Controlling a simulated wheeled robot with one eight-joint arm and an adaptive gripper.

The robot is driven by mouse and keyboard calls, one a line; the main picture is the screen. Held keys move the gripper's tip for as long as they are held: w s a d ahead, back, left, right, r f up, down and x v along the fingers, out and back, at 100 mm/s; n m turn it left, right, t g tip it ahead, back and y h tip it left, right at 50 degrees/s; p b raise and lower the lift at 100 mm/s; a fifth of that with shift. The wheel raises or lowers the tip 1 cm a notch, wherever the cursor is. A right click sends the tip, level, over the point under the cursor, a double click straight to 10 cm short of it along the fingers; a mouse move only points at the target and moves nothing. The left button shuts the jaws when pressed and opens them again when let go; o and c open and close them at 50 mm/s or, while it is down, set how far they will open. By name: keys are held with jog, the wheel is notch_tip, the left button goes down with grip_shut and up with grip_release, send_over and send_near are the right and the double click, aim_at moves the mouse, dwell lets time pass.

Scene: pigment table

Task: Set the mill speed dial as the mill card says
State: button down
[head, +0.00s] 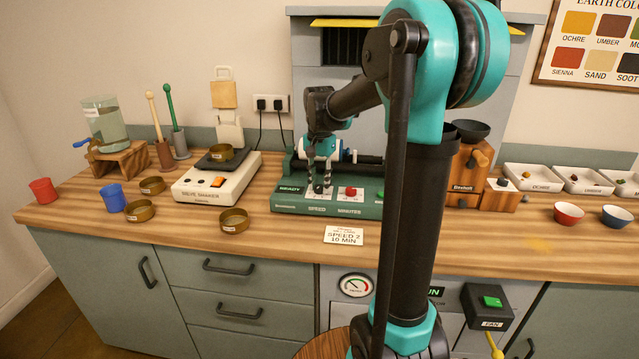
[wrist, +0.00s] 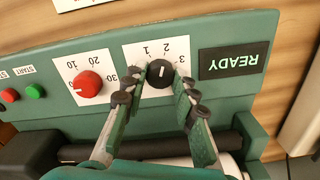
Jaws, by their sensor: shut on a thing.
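The mill card (head: 343,236) lies on the counter in front of the mill and reads SPEED 2, 10 MIN. The green mill panel (head: 268,206) carries a black speed dial (wrist: 160,72), ringed by 1, 2 and 3. In the wrist view, where the panel is upside down, its white mark points up, roughly toward the top of the scale; the exact number is hard to tell. My gripper (head: 322,188) reaches down over the panel, its fingertips (wrist: 160,84) shut on the dial from both sides. In the head view, my fingers partly hide the dial.
A red minutes dial (wrist: 88,84) sits close beside the speed dial, with green and red buttons beyond. The READY display (wrist: 233,61) is on the other side. The sieve shaker (head: 217,180) stands left of the mill. Small bowls (head: 568,214) stand at right.

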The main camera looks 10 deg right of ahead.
aim_at(320, 186)
dwell(0.5)
jog(key=c, duration=1.2)
grip_release()
notch_tip(320, 186, up, 12)
